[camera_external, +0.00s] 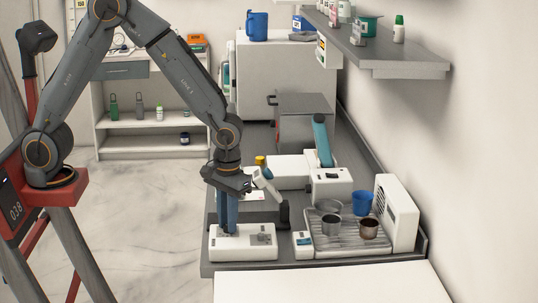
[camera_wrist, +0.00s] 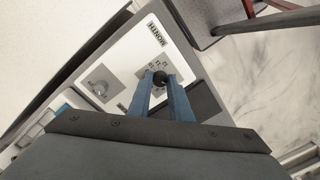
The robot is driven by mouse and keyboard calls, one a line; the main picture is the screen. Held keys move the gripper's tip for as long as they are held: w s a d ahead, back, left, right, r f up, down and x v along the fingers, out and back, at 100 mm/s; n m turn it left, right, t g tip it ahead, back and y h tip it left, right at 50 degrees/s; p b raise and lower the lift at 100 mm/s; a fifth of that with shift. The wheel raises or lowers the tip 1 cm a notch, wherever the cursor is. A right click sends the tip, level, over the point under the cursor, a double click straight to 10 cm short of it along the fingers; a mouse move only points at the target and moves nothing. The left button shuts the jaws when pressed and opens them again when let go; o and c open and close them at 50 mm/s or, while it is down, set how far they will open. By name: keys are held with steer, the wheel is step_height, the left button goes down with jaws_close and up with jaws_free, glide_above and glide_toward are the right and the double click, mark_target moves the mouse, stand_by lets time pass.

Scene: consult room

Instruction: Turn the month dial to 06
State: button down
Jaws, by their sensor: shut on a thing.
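The month dial (camera_wrist: 160,77) is a small dark knob on a white panel, beside the printed word MONTH (camera_wrist: 157,37) and a ring of small numbers. My gripper (camera_wrist: 160,84) is shut on it, one blue finger on each side. The numbers are partly hidden by the fingers and too small to read, so the dial's setting cannot be told. In the external view my gripper (camera_external: 227,229) points straight down onto the white device (camera_external: 242,255) at the counter's front left, and its fingers hide the dial.
Right of the device are a small white box (camera_external: 303,244) and a ribbed tray (camera_external: 340,246) with metal cups and a blue cup (camera_external: 362,202). A dark stand (camera_external: 283,214) rises close behind. A shelf (camera_external: 405,66) hangs at upper right.

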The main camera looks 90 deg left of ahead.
steer(key=m+p, duration=0.1)
steer(key=m, duration=0.4)
steer(key=shift+r+m, duration=0.1)
steer(key=shift+m, duration=0.2)
steer(key=m+p, duration=0.1)
steer(key=m, duration=0.3)
steer(key=m+p, duration=0.1)
steer(key=m, duration=0.4)
steer(key=shift+s+m, duration=0.1)
steer(key=shift+m, duration=0.3)
steer(key=shift+m+t+p, duration=0.3)
steer(key=shift+m+p, duration=0.3)
steer(key=shift+m, duration=1.7)
steer(key=c, duration=1.6)
jaws_free()
